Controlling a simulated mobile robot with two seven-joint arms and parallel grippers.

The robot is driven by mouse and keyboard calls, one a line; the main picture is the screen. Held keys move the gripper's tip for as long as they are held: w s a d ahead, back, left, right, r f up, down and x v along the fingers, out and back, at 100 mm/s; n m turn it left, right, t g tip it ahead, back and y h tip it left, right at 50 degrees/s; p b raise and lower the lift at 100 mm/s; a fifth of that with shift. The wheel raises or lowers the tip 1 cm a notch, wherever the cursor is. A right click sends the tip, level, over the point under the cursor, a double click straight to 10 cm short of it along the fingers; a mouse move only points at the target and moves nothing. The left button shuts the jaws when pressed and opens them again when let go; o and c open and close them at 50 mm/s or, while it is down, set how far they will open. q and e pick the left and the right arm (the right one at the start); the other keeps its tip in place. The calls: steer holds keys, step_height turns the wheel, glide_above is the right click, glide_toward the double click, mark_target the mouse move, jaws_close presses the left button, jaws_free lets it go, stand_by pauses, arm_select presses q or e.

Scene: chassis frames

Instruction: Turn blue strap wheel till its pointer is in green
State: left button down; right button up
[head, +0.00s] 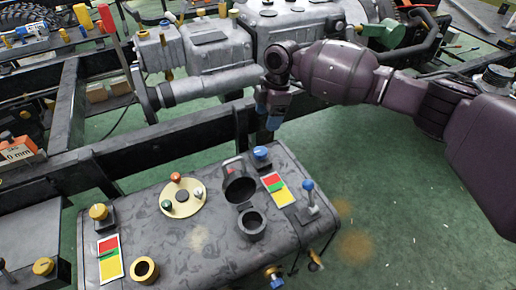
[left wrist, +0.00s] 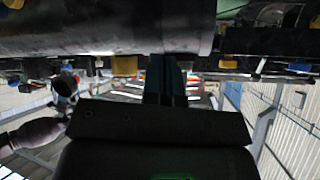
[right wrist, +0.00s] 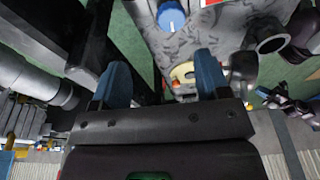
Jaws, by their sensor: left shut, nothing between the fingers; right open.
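A blue round knob (head: 261,153), which looks like the strap wheel, stands on a black mount at the back edge of the dark tank (head: 207,243). It also shows in the right wrist view (right wrist: 171,19), with a pale mark on top. A red, green and yellow plate (head: 278,189) lies beside it. Which colour the pointer faces is too small to tell. My right gripper (head: 267,110) is open and empty, above and behind the knob, apart from it. In the right wrist view its fingers (right wrist: 162,80) are spread. My left gripper (left wrist: 166,80) is shut and empty, outside the head view.
A black filler neck with an open cap (head: 250,224), a blue-topped lever (head: 308,190), a round cream plate (head: 183,203) and a yellow knob (head: 98,212) stand on the tank. A black frame rail (head: 150,153) runs behind it. Green floor (head: 400,200) is clear at right.

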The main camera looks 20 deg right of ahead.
mark_target(261, 150)
steer(key=f+n+b, duration=0.1)
steer(key=f+b, duration=0.1)
steer(key=f, duration=0.1)
steer(key=s+a+f+y+b, duration=0.1)
steer(key=f+b, duration=0.1)
steer(key=f, duration=0.1)
steer(key=s+f+n+g+y+b, duration=0.1)
steer(key=f+b, duration=0.2)
steer(key=shift+a+f+n, duration=0.3)
steer(key=shift+f, duration=0.1)
steer(key=shift+a+f, duration=0.25)
steer(key=shift+f, duration=0.1)
arm_select(q)
steer(key=f, duration=0.1)
steer(key=f+t, duration=0.1)
steer(key=f, duration=0.1)
steer(key=shift+w+d+f+m, duration=0.1)
steer(key=shift+w+d+m, duration=0.1)
steer(key=shift+m, duration=0.1)
